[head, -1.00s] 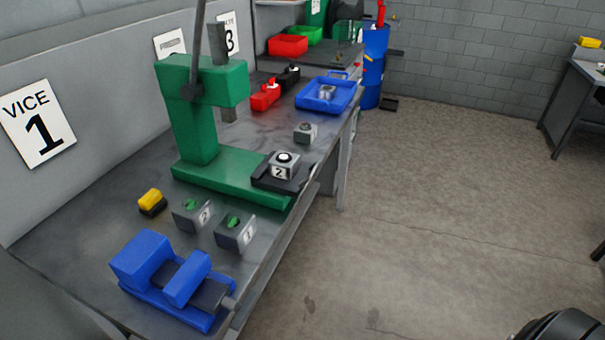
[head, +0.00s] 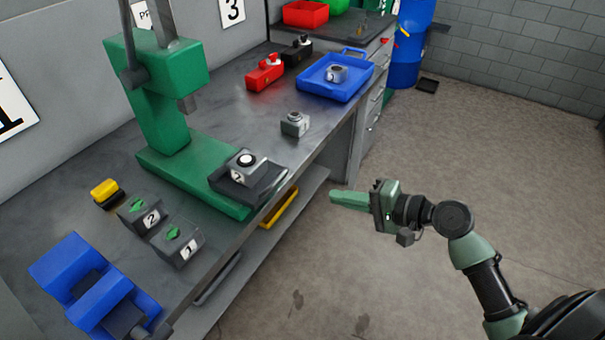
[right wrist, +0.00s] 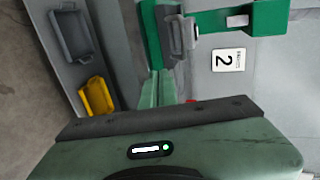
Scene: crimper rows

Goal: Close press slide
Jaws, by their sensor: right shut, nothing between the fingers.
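The green arbor press (head: 165,110) stands on the bench. Its dark slide (head: 265,187) sticks out from the front end of the green base toward the bench edge. A grey block marked 2 (head: 247,168) with a round top piece sits on the slide, out in front of the ram (head: 187,104). My right gripper (head: 335,197) is shut and empty, over the floor to the right of the slide and apart from it. In the right wrist view its fingers (right wrist: 155,90) point toward the press base and the grey slide (right wrist: 180,38). My left gripper is not in view.
Two fixture blocks, 2 (head: 140,213) and 1 (head: 177,243), and a blue vice (head: 90,285) stand nearer. A small grey block (head: 295,123) and a blue tray (head: 335,82) lie beyond. A yellow bin (head: 279,207) is on the lower shelf. The aisle floor is clear.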

